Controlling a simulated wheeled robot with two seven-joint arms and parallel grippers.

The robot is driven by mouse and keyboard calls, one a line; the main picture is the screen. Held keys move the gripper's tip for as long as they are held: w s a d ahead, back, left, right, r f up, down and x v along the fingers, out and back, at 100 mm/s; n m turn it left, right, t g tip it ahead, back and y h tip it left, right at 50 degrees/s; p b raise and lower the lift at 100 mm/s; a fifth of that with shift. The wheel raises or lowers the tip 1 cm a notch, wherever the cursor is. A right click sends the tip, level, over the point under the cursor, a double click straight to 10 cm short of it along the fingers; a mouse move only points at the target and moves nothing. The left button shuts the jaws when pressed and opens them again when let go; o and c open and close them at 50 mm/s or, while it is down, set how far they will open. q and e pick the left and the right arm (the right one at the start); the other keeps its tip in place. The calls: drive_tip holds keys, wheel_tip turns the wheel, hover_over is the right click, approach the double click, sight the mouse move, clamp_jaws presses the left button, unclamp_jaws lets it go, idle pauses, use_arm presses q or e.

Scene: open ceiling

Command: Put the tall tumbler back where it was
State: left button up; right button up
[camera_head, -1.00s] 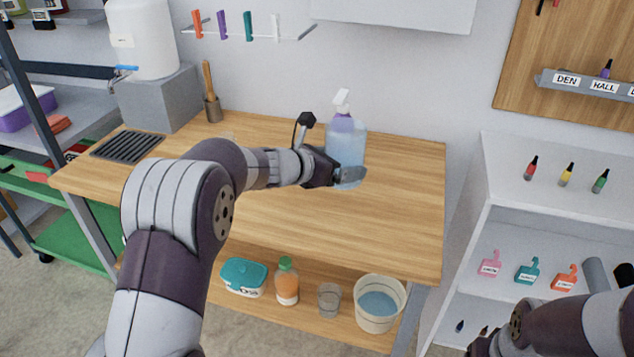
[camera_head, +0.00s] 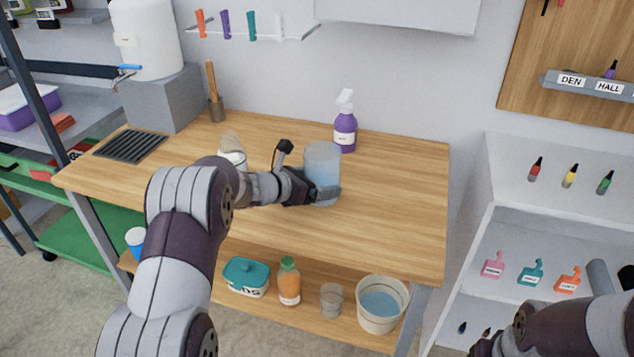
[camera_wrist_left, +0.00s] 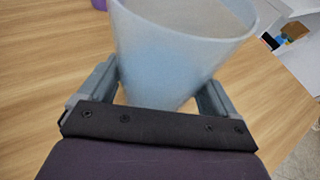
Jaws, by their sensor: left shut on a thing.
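The tall tumbler (camera_head: 321,165) is a translucent, pale blue cup. It is upright at the middle of the wooden worktop in the head view, and I cannot tell whether its base touches the wood. My left gripper (camera_head: 324,194) is shut on it low on its side. In the left wrist view the tumbler (camera_wrist_left: 175,50) stands between the two fingers (camera_wrist_left: 160,95), its wide mouth toward the top of the picture. My right arm shows at the lower right of the head view, but its gripper is out of the picture.
A purple spray bottle (camera_head: 345,128) stands behind the tumbler. A white container (camera_head: 233,152) is partly hidden by my left arm. The lower shelf holds a bucket (camera_head: 381,305) and a small glass (camera_head: 331,300). The worktop's right side (camera_head: 400,200) is clear.

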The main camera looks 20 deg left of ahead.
use_arm(q)
drive_tip(key=o, duration=1.1)
drive_tip(key=shift+o, duration=0.2)
drive_tip(key=shift+r+p, duration=0.25)
drive_tip(key=shift+p, duration=0.1)
drive_tip(key=shift+s+a, duration=0.25)
drive_tip(key=v, duration=1.1)
drive_tip(key=shift+s+r+b, duration=0.1)
drive_tip(key=shift+b, duration=0.25)
